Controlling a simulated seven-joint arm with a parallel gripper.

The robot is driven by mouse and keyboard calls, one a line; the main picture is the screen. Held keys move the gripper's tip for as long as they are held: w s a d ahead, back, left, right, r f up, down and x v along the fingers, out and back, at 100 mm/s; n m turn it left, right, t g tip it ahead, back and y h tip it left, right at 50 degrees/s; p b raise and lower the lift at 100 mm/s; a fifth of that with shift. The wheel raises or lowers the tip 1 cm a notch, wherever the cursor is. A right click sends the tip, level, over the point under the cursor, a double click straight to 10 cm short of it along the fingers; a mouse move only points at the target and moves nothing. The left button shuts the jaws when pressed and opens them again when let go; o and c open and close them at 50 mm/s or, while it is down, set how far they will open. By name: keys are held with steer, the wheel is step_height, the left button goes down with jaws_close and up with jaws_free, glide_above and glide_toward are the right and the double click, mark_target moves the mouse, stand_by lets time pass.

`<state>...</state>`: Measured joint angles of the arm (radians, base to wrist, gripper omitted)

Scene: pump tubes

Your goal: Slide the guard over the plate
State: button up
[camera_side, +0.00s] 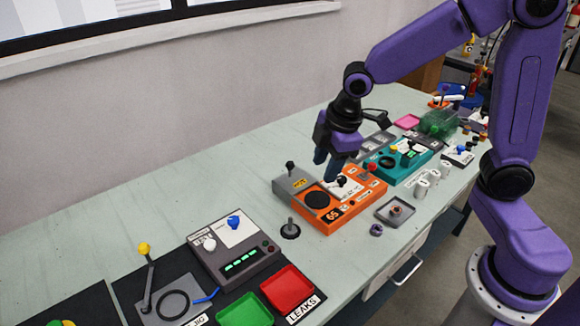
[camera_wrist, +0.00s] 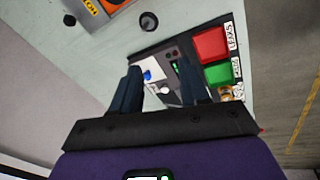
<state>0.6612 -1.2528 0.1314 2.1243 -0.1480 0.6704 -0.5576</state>
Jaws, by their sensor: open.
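The orange unit (camera_side: 347,209) marked 65 stands on the bench mid-picture in the side view. A grey block with a yellow label and an upright black knob, which looks like the guard (camera_side: 296,182), sits at its back left. A round black plate (camera_side: 317,199) lies uncovered in front of it. My gripper (camera_side: 329,168) is open and empty, above the back of the orange unit, apart from the guard's knob. In the wrist view my gripper (camera_wrist: 158,66) shows both fingers spread. The guard (camera_wrist: 91,8) and its label are cut off at the top left there.
A grey post on a black disc (camera_side: 290,230) stands left of the unit. A dark leak-test box (camera_side: 232,249) and red tray (camera_side: 287,289) lie further left. A teal unit (camera_side: 397,170) stands right.

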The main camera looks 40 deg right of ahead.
steer(key=w+d+f+t, duration=0.15)
steer(key=w+d, duration=0.25)
steer(key=w, duration=0.7)
steer(key=n+h, duration=0.1)
steer(key=n, duration=0.1)
glide_toward(291, 163)
steer(key=x, duration=1.1)
steer(key=shift+f, duration=0.15)
jaws_close()
steer(key=shift+s, duration=5.2)
steer(key=shift+f, duration=0.1)
